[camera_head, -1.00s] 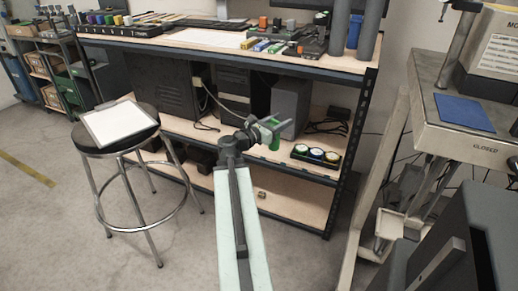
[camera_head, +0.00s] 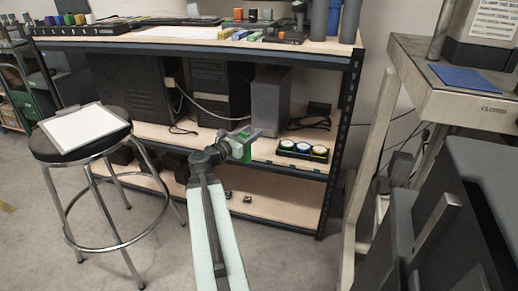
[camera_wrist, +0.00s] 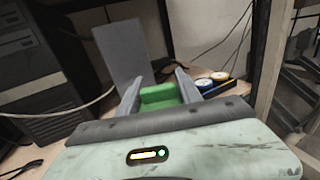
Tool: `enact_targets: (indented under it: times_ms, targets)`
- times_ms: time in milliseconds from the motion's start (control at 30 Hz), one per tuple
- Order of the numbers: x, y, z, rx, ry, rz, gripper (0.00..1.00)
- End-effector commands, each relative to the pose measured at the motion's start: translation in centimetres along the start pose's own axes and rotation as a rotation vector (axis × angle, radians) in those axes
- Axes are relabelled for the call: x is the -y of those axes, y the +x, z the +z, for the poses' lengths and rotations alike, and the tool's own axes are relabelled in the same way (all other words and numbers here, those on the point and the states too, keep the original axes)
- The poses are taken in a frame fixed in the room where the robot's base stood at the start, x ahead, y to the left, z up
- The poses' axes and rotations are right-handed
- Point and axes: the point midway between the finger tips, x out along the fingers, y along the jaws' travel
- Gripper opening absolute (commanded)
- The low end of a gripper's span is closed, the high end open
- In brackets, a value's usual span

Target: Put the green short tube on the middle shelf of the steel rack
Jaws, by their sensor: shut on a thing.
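The green short tube (camera_wrist: 160,95) is between the two fingers of my gripper (camera_wrist: 158,88) in the wrist view, and the fingers are shut on it. In the head view my gripper (camera_head: 243,141) is in front of the rack's middle shelf, and the tube (camera_head: 246,152) shows as a green patch partly hidden by the fingers. The steel rack has dark posts and wooden shelves. Its middle shelf (camera_head: 215,137) is behind my gripper. I cannot tell whether the tube touches the shelf.
On the middle shelf stand dark computer cases (camera_head: 208,92), a grey box (camera_head: 270,103), cables and a black tray (camera_head: 302,151) with round coloured items. A stool (camera_head: 62,150) with a clipboard stands left. A steel cart (camera_head: 455,98) stands right. Shelf room between gripper and tray looks narrow.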

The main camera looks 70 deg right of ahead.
Motion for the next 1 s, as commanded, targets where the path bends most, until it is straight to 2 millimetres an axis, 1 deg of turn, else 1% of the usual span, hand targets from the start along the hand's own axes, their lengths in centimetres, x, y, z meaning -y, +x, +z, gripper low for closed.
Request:
enact_targets:
  times_ms: [300, 400, 500, 600, 767, 867, 1000]
  targets:
    - [-3.5, 9.0, -0.9, 0.001, 0.000, -0.003, 0.00]
    - [-4.5, 11.6, -1.2, 0.001, 0.000, -0.001, 0.00]
    - [-5.2, 13.5, -1.4, 0.001, 0.000, -0.001, 0.00]
    - [-5.5, 14.4, -1.4, 0.001, 0.000, 0.001, 0.00]
    - [-5.4, 14.5, -1.5, 0.001, 0.000, 0.001, 0.00]
    - [-5.4, 14.4, -2.8, 0.000, 0.000, 0.001, 0.00]
    - [-5.5, 14.4, -5.2, 0.000, 0.000, 0.001, 0.00]
